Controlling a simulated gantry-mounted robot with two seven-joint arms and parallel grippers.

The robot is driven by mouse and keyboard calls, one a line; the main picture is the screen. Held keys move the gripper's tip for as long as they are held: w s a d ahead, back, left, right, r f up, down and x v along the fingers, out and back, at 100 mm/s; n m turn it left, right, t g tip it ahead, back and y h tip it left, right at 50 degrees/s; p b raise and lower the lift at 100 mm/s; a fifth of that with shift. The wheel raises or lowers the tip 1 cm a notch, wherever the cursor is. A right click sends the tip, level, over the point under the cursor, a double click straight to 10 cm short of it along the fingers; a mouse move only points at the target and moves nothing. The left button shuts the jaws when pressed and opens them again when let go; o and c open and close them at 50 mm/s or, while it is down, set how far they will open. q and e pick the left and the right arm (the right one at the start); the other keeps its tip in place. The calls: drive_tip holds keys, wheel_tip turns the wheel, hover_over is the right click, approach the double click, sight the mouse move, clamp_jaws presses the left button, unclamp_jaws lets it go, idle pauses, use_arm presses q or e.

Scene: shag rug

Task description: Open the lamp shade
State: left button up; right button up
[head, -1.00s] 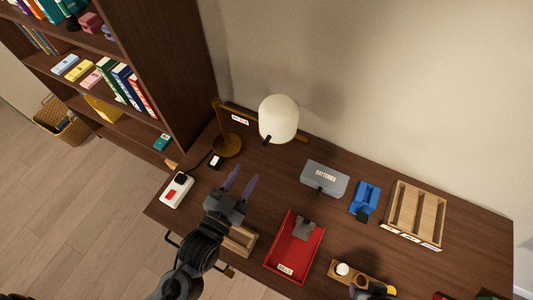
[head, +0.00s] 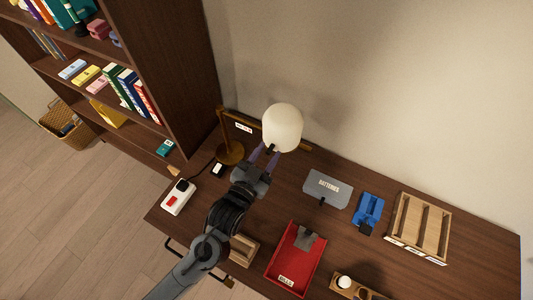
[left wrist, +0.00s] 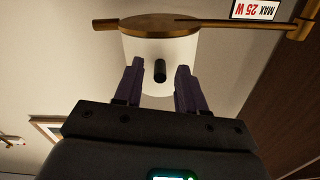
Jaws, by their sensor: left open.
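The lamp has a white rounded shade (head: 283,127) on a brass-brown stand (head: 229,152) at the back left of the desk. In the left wrist view the white shade (left wrist: 182,52) hangs by a brown disc and arm, and a small dark knob (left wrist: 160,70) sticks out in front of it. My left gripper (head: 264,157) is just below the shade in the head view. In the left wrist view its two purple fingers (left wrist: 160,75) are apart, one on each side of the knob, with gaps between. My right gripper is not clearly visible.
A grey batteries box (head: 327,188), a blue item (head: 368,210), a red tray (head: 296,258) and a wooden rack (head: 418,228) stand to the right. A white power strip (head: 178,197) lies at left. A label (left wrist: 255,10) hangs by the lamp arm.

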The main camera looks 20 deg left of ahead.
use_arm(q)
drive_tip(key=shift+w, duration=0.1)
drive_tip(key=shift+c, duration=0.4)
clamp_jaws()
